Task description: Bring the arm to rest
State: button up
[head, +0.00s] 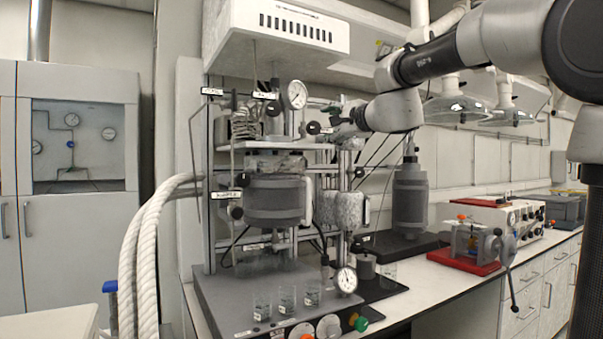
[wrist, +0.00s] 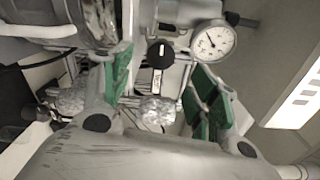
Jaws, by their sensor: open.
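My arm reaches in from the upper right in the head view, and my gripper (head: 333,114) is at the upper part of the reactor rig (head: 275,200). In the wrist view my gripper (wrist: 162,68) shows its two green-padded fingers spread wide apart with nothing held between them. A black round knob (wrist: 160,53) with a white label under it appears in the gap between the fingers, farther off. Whether a finger touches any part of the rig cannot be told.
A pressure gauge (head: 297,95) stands close to my gripper; one also shows in the wrist view (wrist: 213,41). Foil-wrapped parts (wrist: 158,110) show beyond the fingers. Glass beakers (head: 287,299) stand on the rig's base. A red-based device (head: 465,260) sits on the right bench.

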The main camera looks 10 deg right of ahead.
jog(key=s+d+f+n+g, duration=0.1)
jog(key=s+f+n+g, duration=0.4)
jog(key=f, duration=0.5)
jog(key=s+f+n+g, duration=0.3)
jog(key=s+f+n, duration=0.3)
jog(key=f, duration=0.5)
jog(key=s+d+f+n+g+h, duration=0.1)
jog(key=s+d+f+h, duration=0.1)
jog(key=s+f, duration=0.3)
jog(key=s+d+f+n+g+h, duration=0.1)
jog(key=s+d+f, duration=0.4)
jog(key=s, duration=0.7)
jog(key=s+d+f+n+g+h, duration=0.2)
jog(key=s+d+f+n+g, duration=0.1)
jog(key=s, duration=0.5)
notch_tip(320, 180, down, 2)
jog(key=shift+s+d+h, duration=0.15)
jog(key=shift+d+h, duration=0.15)
jog(key=shift+d, duration=0.35)
